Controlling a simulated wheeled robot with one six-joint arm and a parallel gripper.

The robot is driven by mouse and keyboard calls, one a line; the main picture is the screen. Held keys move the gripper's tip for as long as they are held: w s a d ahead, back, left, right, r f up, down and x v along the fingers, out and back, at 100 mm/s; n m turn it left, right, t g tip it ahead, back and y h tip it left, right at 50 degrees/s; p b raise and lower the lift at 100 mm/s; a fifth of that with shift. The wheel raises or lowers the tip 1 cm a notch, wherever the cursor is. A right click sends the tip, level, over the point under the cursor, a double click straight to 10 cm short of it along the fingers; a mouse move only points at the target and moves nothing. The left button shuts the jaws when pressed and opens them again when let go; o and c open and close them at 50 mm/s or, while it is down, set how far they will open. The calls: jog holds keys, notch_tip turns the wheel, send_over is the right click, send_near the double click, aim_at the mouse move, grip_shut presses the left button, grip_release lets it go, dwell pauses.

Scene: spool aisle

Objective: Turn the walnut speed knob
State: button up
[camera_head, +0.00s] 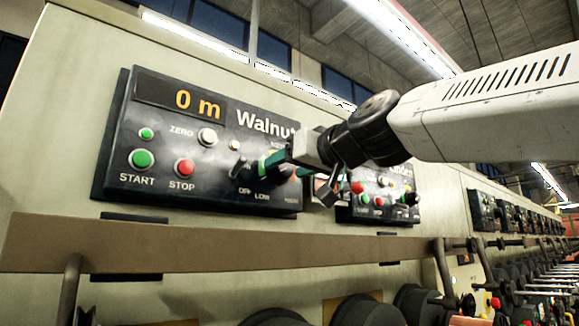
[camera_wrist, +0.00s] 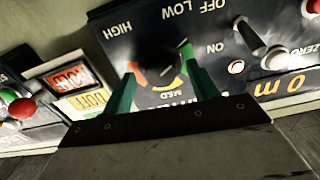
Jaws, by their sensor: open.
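The Walnut panel (camera_head: 150,158) is a dark control box with an orange "0 m" display. The picture is upside down there. My gripper (camera_wrist: 158,64) is open, with one green finger on each side of the knob. I cannot tell whether the fingers touch it. In the head view my gripper (camera_head: 268,166) is at the lower right of the panel and mostly hides the knob. The knob's pointer direction is unclear.
The green START button (camera_head: 141,159), red STOP button (camera_head: 184,167) and ZERO button (camera_head: 207,137) are left of my gripper. A toggle lever (camera_wrist: 250,38) stands beside the knob. The Linden panel (camera_head: 385,205) lies to the right. A beige rail (camera_head: 180,245) runs below the panels.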

jog(key=shift+w+a, duration=0.15)
jog(key=shift+a, duration=0.05)
jog(key=c, duration=1)
